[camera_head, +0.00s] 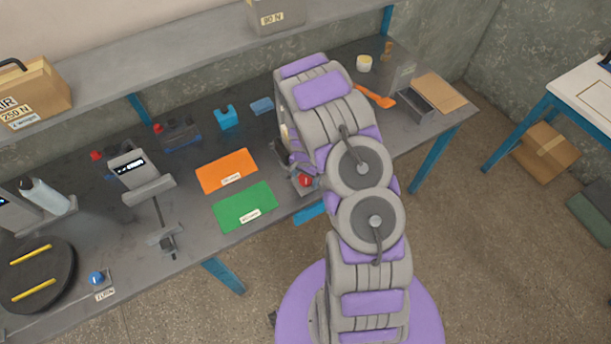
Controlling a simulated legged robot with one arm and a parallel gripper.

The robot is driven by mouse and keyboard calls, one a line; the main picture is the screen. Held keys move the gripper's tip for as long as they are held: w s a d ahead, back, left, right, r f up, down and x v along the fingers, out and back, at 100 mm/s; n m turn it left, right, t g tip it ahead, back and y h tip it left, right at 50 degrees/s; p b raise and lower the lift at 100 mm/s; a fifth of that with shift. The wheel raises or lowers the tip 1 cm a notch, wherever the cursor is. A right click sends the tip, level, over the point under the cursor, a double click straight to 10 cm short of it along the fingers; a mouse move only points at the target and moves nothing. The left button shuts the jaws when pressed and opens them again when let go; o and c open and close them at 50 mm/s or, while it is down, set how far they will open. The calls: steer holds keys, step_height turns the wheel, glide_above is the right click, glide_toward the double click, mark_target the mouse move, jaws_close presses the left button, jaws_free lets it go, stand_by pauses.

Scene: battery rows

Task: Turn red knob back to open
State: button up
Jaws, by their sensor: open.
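The red knob (305,181) sits on a small fixture at the front edge of the grey workbench (125,222). It is right of the green mat and partly covered by my arm. My gripper (296,160) is just above and behind the knob in the picture, close to it. The gripper is open, but its fingertips are largely hidden by my arm, so I cannot tell whether they touch the knob. The knob's angle is too small to read.
An orange mat (227,171) and a green mat (245,207) lie left of the knob. A gauge on a stand (130,166), a blue knob (96,278) and a dark turntable (66,281) are further left. A shelf (165,52) overhangs the back.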

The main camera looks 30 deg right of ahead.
steer(key=shift+c, duration=0.3)
steer(key=c, duration=1)
steer(key=shift+n, duration=0.4)
steer(key=shift+n, duration=2.4)
steer(key=o, duration=1.1)
steer(key=shift+c, duration=0.2)
steer(key=shift+r, duration=0.1)
